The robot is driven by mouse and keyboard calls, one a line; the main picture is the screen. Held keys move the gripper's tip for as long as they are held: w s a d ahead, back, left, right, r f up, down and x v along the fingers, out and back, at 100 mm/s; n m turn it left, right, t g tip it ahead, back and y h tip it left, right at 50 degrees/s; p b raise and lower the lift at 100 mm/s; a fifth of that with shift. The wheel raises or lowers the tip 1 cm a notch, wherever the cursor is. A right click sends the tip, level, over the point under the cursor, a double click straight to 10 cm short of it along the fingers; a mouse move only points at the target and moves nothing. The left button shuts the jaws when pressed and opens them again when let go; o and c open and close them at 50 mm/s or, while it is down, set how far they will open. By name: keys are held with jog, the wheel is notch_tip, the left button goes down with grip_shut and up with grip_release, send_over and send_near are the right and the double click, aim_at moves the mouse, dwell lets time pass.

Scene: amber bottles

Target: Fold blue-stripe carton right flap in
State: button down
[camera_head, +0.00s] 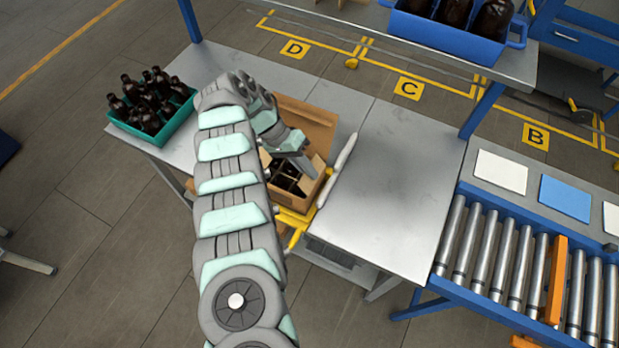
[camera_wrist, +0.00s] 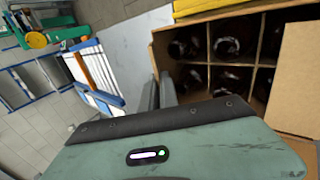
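An open brown carton (camera_head: 322,195) stands on the grey table in the head view, with dark bottles between its dividers. Its large back flap (camera_head: 307,118) stands up, and a small flap (camera_head: 319,166) shows at the right inside. In the wrist view the carton's cells (camera_wrist: 212,78) hold dark bottles, and a wide tan flap (camera_wrist: 295,85) stands at the right. My gripper (camera_head: 306,166) is over the carton's right part in the head view. In the wrist view its fingers (camera_wrist: 157,92) are close together near the carton wall; whether they touch it is unclear. No blue stripe is visible.
A long white bar (camera_head: 338,170) runs along the carton's right side, and a yellow part (camera_head: 297,225) is at its front. A green crate of bottles (camera_head: 150,112) is at the left. The table right of the carton (camera_head: 390,190) is clear. A shelf (camera_head: 480,62) overhangs the back.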

jog(key=shift+w+a+f+h+b, duration=0.15)
jog(key=shift+f+h+b, duration=0.15)
jog(key=shift+b, duration=1.75)
jog(key=shift+s+a+f+h+b, duration=0.1)
jog(key=shift+a+f+h+b, duration=0.2)
jog(key=shift+b, duration=1.7)
jog(key=shift+d+b, duration=0.15)
jog(key=shift+b, duration=0.15)
jog(key=shift+r+g, duration=0.3)
jog(key=shift+r, duration=0.1)
jog(key=c, duration=1.6)
grip_release()
jog(key=shift+r, duration=0.2)
notch_tip(320, 180, up, 20)
jog(key=p, duration=1)
jog(key=shift+f, duration=0.15)
